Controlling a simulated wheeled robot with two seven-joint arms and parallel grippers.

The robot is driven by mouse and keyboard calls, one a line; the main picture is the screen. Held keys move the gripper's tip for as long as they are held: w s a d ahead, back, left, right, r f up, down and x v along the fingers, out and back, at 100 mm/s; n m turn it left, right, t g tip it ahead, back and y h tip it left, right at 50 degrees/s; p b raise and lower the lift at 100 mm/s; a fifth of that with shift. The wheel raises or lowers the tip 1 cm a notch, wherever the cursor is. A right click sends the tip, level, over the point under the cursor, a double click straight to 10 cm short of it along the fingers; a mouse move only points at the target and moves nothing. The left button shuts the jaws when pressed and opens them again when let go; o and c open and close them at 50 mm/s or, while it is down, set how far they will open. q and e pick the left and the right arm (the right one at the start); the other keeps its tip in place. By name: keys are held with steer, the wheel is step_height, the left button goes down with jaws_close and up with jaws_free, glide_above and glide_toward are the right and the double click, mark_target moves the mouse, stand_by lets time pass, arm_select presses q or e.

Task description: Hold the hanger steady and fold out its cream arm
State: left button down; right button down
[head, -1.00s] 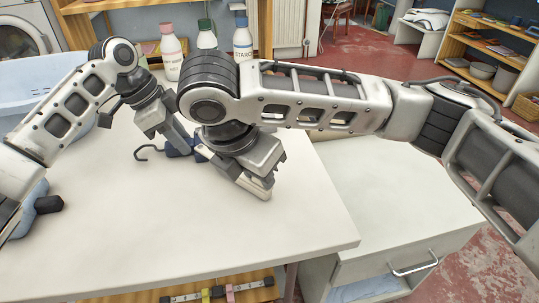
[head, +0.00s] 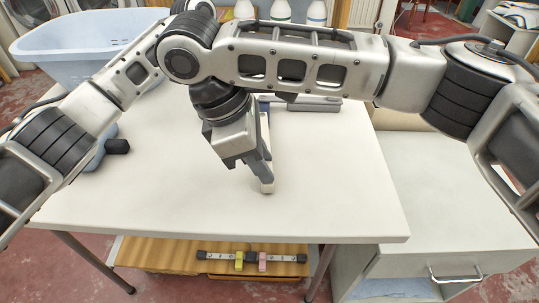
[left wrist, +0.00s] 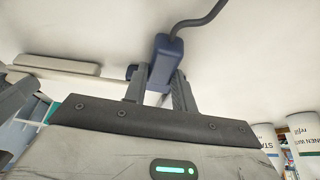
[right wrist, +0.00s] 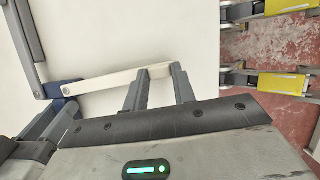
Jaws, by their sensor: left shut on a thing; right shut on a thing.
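The hanger's navy hub (left wrist: 168,62), with a dark hook (left wrist: 205,22), sits between the fingers of my left gripper (left wrist: 160,82), which is shut on it just over the white table. In the right wrist view the hub (right wrist: 66,89) has a cream arm (right wrist: 110,80) reaching out to the right. My right gripper (right wrist: 160,85) is shut on the outer end of that cream arm. In the head view my right gripper (head: 262,178) points down at the tabletop. My left gripper and most of the hanger are hidden there behind my right arm.
The white table (head: 160,190) is clear in front. A light blue basket (head: 80,45) stands at the back left, and several bottles (head: 280,10) at the back. A drawer cabinet (head: 450,215) adjoins on the right. A low shelf (head: 180,252) with clips is beneath.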

stand_by(0.4)
steer(key=c, duration=1.1)
jaws_free()
steer(key=v, duration=1.2)
steer(key=shift+a, duration=0.1)
arm_select(q)
steer(key=c, duration=1.1)
jaws_free()
steer(key=shift+o, duration=0.2)
